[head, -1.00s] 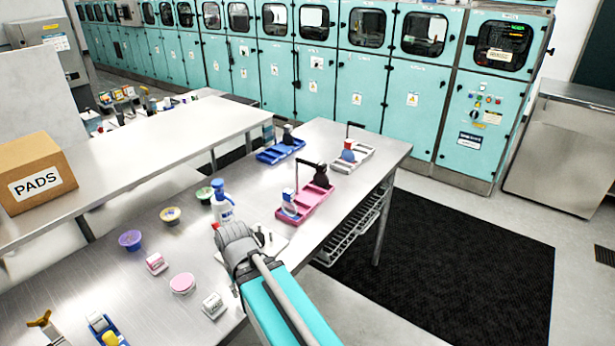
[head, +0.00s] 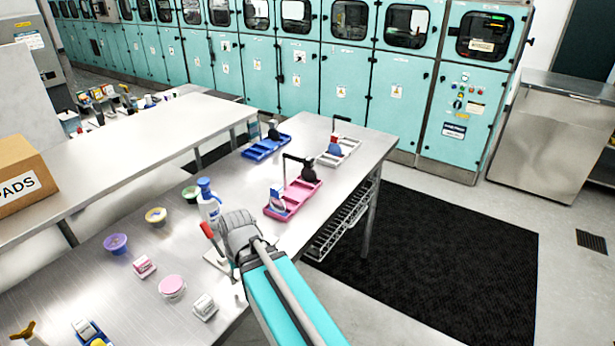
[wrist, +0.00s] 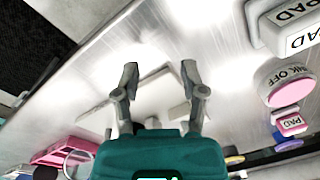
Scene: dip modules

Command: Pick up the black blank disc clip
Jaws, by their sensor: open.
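I cannot pick out the black blank disc clip with certainty. A dark rounded piece (head: 308,172) stands in the pink tray (head: 277,212), but I cannot tell whether it is a clip. My gripper (wrist: 160,68) is open in the wrist view, with nothing between its fingertips. It is over the steel table, with a pale flat plate (wrist: 140,108) and small upright pieces below and beyond the fingers. In the head view my wrist hides the fingers and most of that plate (head: 216,260). A red-tipped piece (head: 208,230) shows just left of my wrist.
A white bottle with a blue cap (head: 208,203) stands close behind my wrist. Purple (head: 116,244), yellow and green cups, a pink-topped cup (head: 172,287) and small pad blocks (head: 204,307) are to the left. Blue (head: 262,150) and white trays (head: 340,155) stand farther back.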

